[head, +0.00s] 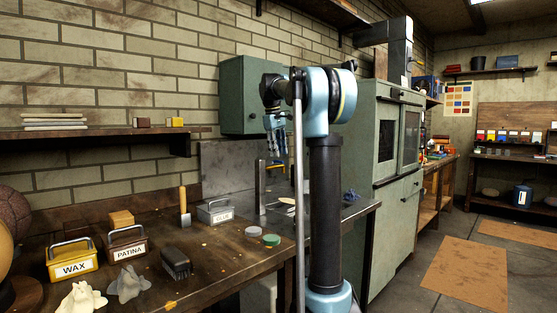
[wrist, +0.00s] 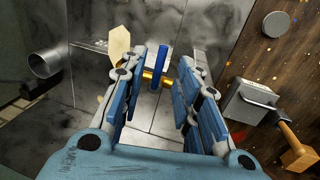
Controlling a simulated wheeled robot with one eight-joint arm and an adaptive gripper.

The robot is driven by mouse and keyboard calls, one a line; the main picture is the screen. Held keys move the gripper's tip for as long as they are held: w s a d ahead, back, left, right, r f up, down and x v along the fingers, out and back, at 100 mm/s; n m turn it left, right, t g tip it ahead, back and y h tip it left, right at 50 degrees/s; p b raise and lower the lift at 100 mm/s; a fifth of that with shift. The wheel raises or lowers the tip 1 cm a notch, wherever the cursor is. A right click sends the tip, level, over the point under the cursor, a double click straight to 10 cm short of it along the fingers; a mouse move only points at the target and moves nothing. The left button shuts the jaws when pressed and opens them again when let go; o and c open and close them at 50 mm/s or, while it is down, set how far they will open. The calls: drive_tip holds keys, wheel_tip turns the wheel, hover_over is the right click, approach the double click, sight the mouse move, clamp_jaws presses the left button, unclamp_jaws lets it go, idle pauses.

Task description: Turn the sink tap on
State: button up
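In the wrist view, a blue lever (wrist: 159,62) on a brass fitting (wrist: 153,79) shows in the gap between my gripper's fingers and looks like the tap's handle. My gripper (wrist: 161,67) is open and nothing is held in it. I cannot tell how far the lever lies beyond the fingertips. A round metal pipe end (wrist: 45,64) is at the left, over grey metal panels. The lever is not clearly visible there.
A green cabinet (head: 245,95) hangs behind my gripper. A tall green cabinet (head: 395,190) stands at right.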

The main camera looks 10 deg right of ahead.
drive_tip(key=shift+w+d+f, duration=0.1)
drive_tip(key=shift+d+f, duration=0.05)
drive_tip(key=shift+f, duration=0.7)
drive_tip(key=shift+w+d+f, duration=0.1)
drive_tip(key=shift+f, duration=0.7)
clamp_jaws()
